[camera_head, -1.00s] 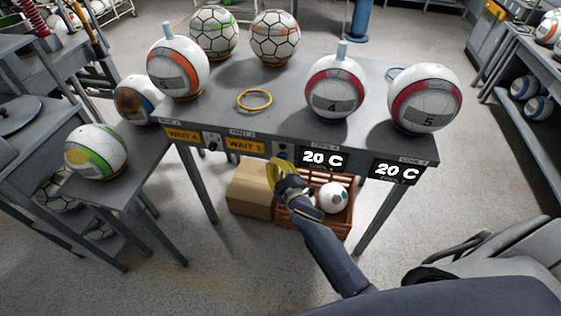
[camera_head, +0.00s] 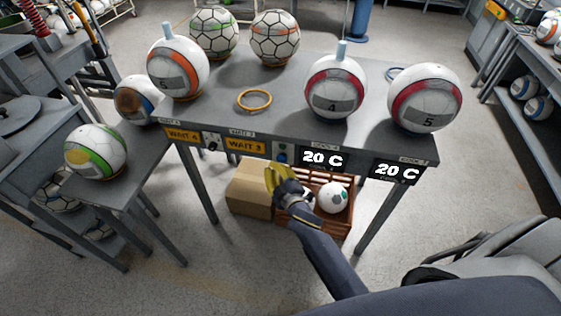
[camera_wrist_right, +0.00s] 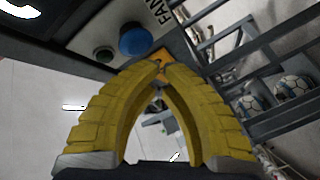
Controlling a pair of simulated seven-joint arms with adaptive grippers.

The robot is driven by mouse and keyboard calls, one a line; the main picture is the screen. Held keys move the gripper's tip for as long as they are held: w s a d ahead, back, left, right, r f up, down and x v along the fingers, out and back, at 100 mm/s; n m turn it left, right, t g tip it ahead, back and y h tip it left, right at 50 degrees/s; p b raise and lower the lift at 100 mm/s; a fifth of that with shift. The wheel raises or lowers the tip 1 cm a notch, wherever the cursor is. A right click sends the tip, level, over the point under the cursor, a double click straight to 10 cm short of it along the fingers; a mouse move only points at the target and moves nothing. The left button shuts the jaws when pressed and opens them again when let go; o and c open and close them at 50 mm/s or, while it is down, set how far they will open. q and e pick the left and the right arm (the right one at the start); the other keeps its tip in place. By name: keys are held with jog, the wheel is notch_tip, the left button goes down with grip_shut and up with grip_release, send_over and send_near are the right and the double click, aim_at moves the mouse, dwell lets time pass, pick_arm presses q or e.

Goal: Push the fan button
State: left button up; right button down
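The blue fan button (camera_wrist_right: 135,40) shows large in the right wrist view, beside a white label (camera_wrist_right: 158,10) reading "FAN". In the head view the button panel (camera_head: 282,152) is small on the table's front edge, between the "WAIT 3" sign and a "20 C" display. My right gripper (camera_head: 274,177) has yellow fingers and is just below and in front of the panel. Its fingertips (camera_wrist_right: 160,68) meet, with nothing between them, and appear apart from the blue button. My left gripper is not in view.
The grey table (camera_head: 215,113) holds several balls and a yellow ring (camera_head: 254,100). Below it are a cardboard box (camera_head: 250,188) and a brown crate (camera_head: 340,222) with a white ball (camera_head: 332,197). Displays (camera_head: 323,158) flank the panel on the right.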

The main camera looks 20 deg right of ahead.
jog(key=shift+s+a, duration=0.45)
jog(key=shift+s, duration=0.25)
jog(key=shift+s+a, duration=0.45)
jog(key=shift+s, duration=0.25)
jog(key=shift+s+a, duration=0.45)
jog(key=shift+s, duration=0.25)
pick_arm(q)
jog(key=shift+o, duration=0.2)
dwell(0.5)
